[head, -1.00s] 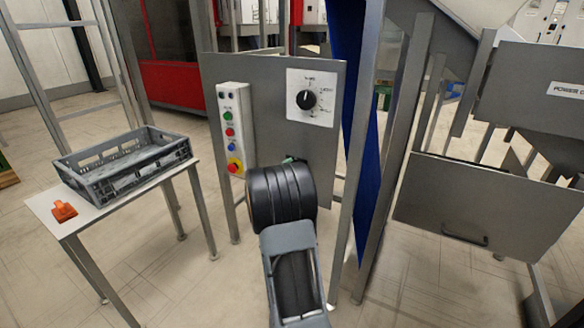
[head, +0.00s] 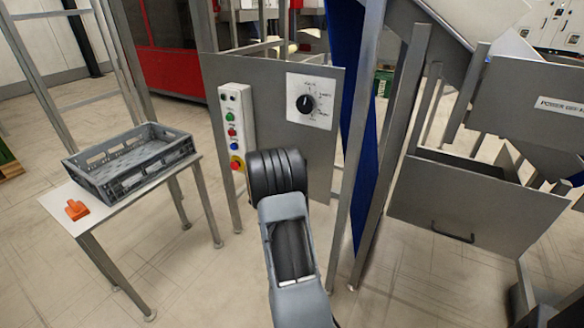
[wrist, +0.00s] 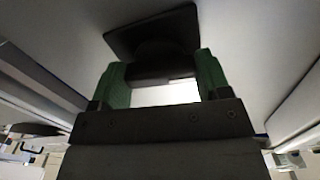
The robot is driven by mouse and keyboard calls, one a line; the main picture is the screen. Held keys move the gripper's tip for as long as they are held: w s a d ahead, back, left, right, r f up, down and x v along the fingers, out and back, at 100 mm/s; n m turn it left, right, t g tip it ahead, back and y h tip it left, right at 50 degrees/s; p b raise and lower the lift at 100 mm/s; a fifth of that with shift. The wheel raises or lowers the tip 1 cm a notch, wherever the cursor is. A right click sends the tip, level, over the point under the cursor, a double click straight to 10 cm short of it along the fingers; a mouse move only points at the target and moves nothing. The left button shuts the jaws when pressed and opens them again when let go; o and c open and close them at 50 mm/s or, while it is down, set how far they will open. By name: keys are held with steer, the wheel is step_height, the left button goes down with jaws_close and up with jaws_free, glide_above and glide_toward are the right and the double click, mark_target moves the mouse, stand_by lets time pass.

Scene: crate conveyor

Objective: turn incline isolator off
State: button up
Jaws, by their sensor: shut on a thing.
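In the wrist view, a black knob (wrist: 152,48) on a square black plate (wrist: 123,38) is mounted on a flat grey surface. The green fingertips of my gripper (wrist: 161,70) are on either side of the knob's grip, shut on it. Which way the knob points and any label on it cannot be read. In the head view my black wrist and grey arm hide the gripper and this knob, in front of the lower part of the grey panel (head: 270,125). A different black rotary dial (head: 305,104) on a white plate is higher on that panel, untouched.
A button box (head: 233,125) with a red stop button (head: 237,164) is left of my wrist. A grey crate (head: 130,165) and an orange object (head: 77,210) are on a side table (head: 110,212). Metal posts and a grey bin (head: 475,205) stand to the right.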

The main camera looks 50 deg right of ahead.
steer(key=shift+n+p, duration=0.3)
steer(key=shift+n, duration=0.3)
steer(key=o, duration=0.9)
steer(key=p+v, duration=0.2)
steer(key=v, duration=1.1)
steer(key=shift+s+a, duration=0.1)
steer(key=shift+a, duration=0.3)
steer(key=shift+f, duration=0.15)
